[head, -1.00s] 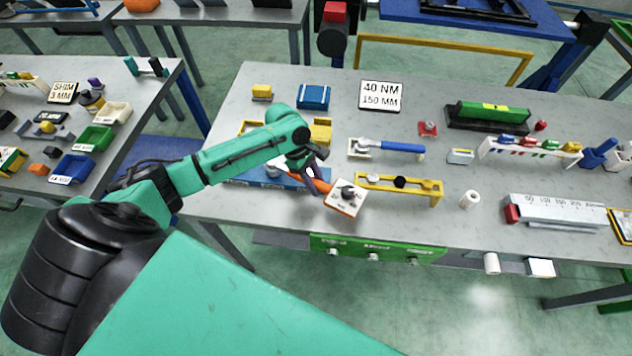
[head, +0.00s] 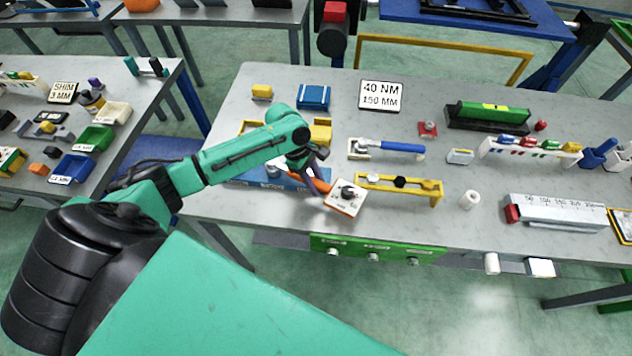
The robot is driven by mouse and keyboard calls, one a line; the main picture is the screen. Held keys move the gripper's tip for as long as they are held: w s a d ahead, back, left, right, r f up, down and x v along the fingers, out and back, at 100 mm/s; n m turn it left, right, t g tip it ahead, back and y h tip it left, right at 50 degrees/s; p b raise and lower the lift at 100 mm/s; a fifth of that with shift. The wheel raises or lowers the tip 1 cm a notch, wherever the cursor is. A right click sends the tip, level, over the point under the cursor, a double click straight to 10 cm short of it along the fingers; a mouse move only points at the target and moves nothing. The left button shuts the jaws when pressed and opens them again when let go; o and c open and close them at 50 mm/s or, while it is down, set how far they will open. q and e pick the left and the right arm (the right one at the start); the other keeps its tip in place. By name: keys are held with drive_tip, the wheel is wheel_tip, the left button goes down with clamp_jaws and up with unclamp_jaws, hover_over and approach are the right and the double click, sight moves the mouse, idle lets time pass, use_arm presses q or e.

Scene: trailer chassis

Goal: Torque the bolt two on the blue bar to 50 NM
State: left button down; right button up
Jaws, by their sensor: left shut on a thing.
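My left gripper (head: 316,179) reaches down over the table's front part and is shut on an orange-handled tool (head: 320,186). A white square plate with a dark knob (head: 344,197) is at the tool's right end, low over the table or touching it; I cannot tell which. The blue bar (head: 245,176) lies at the front left, partly behind my left arm. A grey round bolt-like part (head: 273,170) shows on it; the other bolts are hidden or too small to tell. My right gripper is not in view.
A sign (head: 381,96) reads 40 NM, 150 MM. A white roll (head: 469,199) stands at right. The table's front edge is close below the plate.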

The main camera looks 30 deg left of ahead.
use_arm(q)
drive_tip(key=shift+r, duration=0.1)
idle(0.3)
drive_tip(key=shift+s+a+m+g, duration=0.1)
drive_tip(key=shift+s+m+g, duration=0.2)
drive_tip(key=shift+s+m, duration=0.7)
drive_tip(key=shift+s, duration=0.1)
drive_tip(key=shift+s+a+m+g, duration=0.2)
drive_tip(key=shift+s+m, duration=0.2)
drive_tip(key=shift+s, duration=0.15)
drive_tip(key=shift+s+a+m+g, duration=0.2)
drive_tip(key=shift+s+m, duration=0.2)
drive_tip(key=shift+s, duration=0.15)
drive_tip(key=shift+s+a+m+g+y, duration=0.15)
drive_tip(key=shift+s+a+m, duration=0.1)
drive_tip(key=shift+s+m, duration=0.25)
drive_tip(key=shift+s+a+m+g+y, duration=0.15)
drive_tip(key=shift+s+a+m, duration=0.1)
drive_tip(key=shift+s+m, duration=0.25)
drive_tip(key=shift+s, duration=0.1)
